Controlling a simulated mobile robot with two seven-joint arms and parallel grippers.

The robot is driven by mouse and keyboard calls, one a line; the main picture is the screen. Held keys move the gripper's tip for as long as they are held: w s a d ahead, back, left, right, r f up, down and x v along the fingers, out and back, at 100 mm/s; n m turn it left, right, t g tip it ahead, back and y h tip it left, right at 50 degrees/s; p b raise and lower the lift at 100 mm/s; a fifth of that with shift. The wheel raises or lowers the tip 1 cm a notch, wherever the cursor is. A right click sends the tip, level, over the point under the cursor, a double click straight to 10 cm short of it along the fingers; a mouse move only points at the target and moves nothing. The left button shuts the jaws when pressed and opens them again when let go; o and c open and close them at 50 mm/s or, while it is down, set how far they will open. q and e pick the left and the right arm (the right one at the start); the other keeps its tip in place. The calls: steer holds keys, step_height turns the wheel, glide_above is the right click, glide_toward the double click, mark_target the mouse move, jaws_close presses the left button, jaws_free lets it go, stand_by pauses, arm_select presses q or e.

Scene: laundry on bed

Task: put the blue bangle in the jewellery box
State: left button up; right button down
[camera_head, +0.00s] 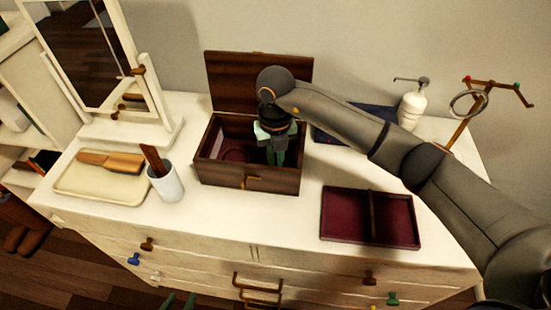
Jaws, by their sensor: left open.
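The jewellery box (224,172) is dark wood with its lid raised at the back, standing on the white dresser top. My right arm reaches in from the right, and its gripper (276,154) points down into the right part of the box. Its fingertips are partly hidden by the box's front, and I cannot tell whether it holds anything.
A dark red tray (345,216) lies right of the box. A jewellery stand (461,130) with a grey ring and a white pump bottle (411,108) stand behind my right arm. A cup (166,184), a brush on a cream tray (78,182) and a mirror (84,52) are left.

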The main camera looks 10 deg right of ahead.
steer(key=shift+f, duration=0.2)
steer(key=c, duration=1)
jaws_free()
steer(key=shift+o, duration=0.2)
step_height(320, 180, up, 12)
steer(key=b, duration=0.1)
steer(key=shift+r, duration=0.25)
